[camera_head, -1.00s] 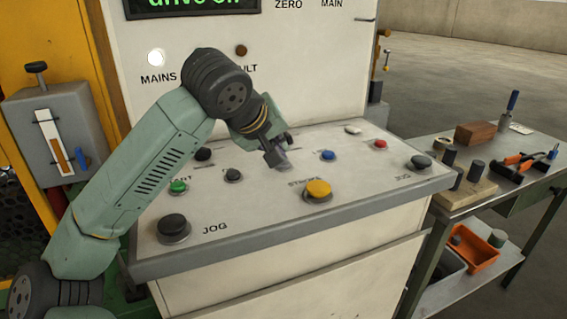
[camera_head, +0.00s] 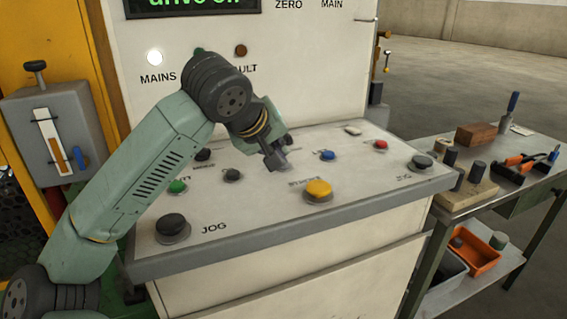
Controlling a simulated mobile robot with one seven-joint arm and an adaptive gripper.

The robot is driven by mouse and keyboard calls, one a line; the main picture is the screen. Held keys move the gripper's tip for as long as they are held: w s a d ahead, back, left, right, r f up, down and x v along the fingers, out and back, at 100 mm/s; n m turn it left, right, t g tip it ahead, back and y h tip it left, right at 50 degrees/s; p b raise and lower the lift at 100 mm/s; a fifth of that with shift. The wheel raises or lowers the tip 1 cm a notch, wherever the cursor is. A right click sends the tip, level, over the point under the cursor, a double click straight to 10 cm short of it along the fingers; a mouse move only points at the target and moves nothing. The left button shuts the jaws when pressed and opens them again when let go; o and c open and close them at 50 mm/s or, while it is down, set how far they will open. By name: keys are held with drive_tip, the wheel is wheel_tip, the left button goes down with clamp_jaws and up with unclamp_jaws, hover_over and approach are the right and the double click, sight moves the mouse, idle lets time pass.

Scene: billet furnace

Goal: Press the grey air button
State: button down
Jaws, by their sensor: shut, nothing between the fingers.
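My gripper (camera_head: 276,161) is shut and empty, pointing down low over the middle of the sloped panel (camera_head: 260,222), behind and left of the yellow button (camera_head: 318,190). I cannot tell whether its tip touches the panel. A dark grey button (camera_head: 422,162) sits at the panel's right end, with a small label too blurred to read. Smaller dark buttons (camera_head: 232,174) and (camera_head: 203,154) lie left of my gripper. Which one is the grey air button I cannot tell for sure; no readable air label shows.
A black button (camera_head: 173,227) marked JOG and a green button (camera_head: 177,187) are on the left. Blue (camera_head: 327,156), red (camera_head: 380,145) and white (camera_head: 353,131) buttons lie right of my gripper. A tool bench (camera_head: 480,212) stands at the right.

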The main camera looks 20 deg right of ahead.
drive_tip(key=shift+r+p, duration=0.45)
drive_tip(key=shift+r, duration=0.4)
drive_tip(key=shift+r+p, duration=1.65)
drive_tip(key=shift+r, duration=0.85)
